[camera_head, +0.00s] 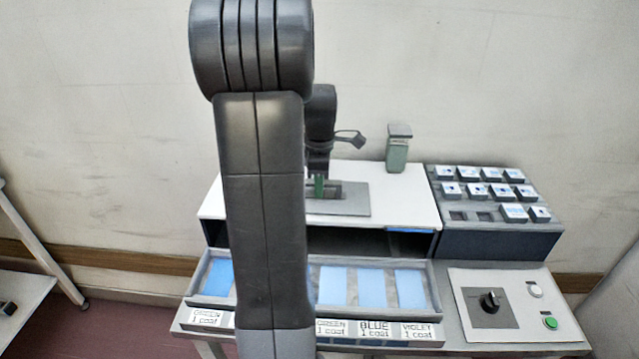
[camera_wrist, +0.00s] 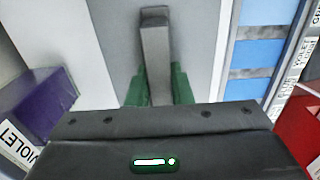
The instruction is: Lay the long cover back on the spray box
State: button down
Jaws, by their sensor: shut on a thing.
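The long cover is a flat grey plate (camera_head: 352,202) with a raised bar handle, seen over the white top of the spray box (camera_head: 405,200). My gripper (camera_head: 320,186) is shut on the cover's handle. In the wrist view the green fingers of my gripper (camera_wrist: 158,88) stand on both sides of the grey bar (camera_wrist: 154,45), with the cover's plate (camera_wrist: 195,50) beneath. I cannot tell whether the cover rests on the box or hovers just above it. My arm hides the left part of the cover and box in the head view.
A green bottle-like unit (camera_head: 397,153) stands at the box's back edge. A rack of small white-topped blocks (camera_head: 500,230) is to the right. A tray (camera_head: 435,290) with blue panels and a control panel (camera_head: 515,310) are in front. The wrist view shows a purple block (camera_wrist: 38,105) labelled VIOLET.

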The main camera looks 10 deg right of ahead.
jog(key=shift+f, duration=0.25)
jog(key=c, duration=1.2)
grip_release()
notch_tip(320, 180, up, 14)
notch_tip(320, 180, down, 14)
jog(key=shift+r, duration=0.3)
